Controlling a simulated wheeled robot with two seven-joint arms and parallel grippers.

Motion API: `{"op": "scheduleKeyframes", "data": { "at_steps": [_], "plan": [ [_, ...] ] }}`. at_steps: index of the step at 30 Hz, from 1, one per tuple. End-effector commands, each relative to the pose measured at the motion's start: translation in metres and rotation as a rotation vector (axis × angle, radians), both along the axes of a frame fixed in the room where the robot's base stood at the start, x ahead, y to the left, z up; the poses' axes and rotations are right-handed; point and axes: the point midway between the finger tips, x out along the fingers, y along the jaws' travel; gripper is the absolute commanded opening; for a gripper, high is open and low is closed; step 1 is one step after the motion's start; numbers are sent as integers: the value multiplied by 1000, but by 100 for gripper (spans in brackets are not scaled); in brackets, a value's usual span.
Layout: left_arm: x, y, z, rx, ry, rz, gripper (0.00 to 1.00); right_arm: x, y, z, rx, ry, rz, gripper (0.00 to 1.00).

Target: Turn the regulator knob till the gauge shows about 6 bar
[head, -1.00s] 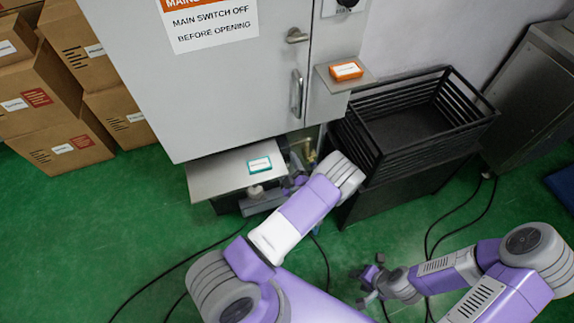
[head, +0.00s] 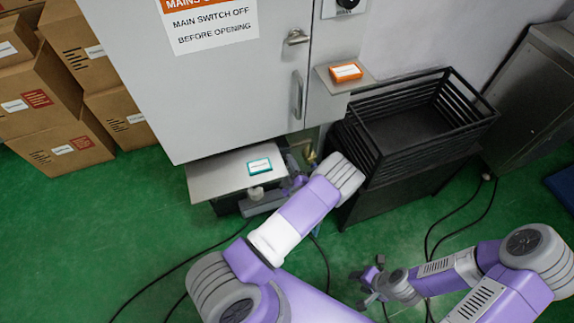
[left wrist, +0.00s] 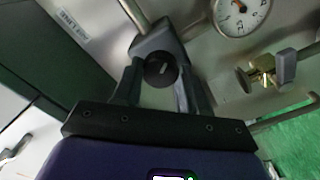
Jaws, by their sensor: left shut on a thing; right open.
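The regulator knob (left wrist: 160,72) is a dark round cap with a pale mark, at the upper middle of the left wrist view. My left gripper (left wrist: 160,78) has one finger on each side of it and is shut on it. The round white gauge (left wrist: 242,14) is up and to the right of the knob. Its top is cut off by the frame, and the dial is too small to read surely. In the head view my left gripper (head: 292,187) is mostly hidden behind its own arm. My right gripper (head: 370,284) is open and empty above the floor.
A grey cabinet (head: 225,95) stands over the low metal shelf (head: 215,175), which holds a teal-labelled box (head: 259,165). A brass valve (left wrist: 264,70) sits right of the knob. A black crate (head: 415,125) stands to the right. Cables lie on the green floor.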

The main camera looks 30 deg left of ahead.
Motion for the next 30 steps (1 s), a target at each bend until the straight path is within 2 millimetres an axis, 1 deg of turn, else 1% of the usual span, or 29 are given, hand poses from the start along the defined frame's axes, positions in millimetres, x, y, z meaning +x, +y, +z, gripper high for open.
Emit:
{"op": "scheduleKeyframes", "data": {
  "at_steps": [8, 30],
  "plan": [
    [0, -1, 0, -106, -125, -3, 11, 0, 0, 3, 0, 0, 0, 47],
    [0, -1, 0, -558, -653, -2, 11, 0, 0, 18, 0, 0, 0, 47]
  ]
}}
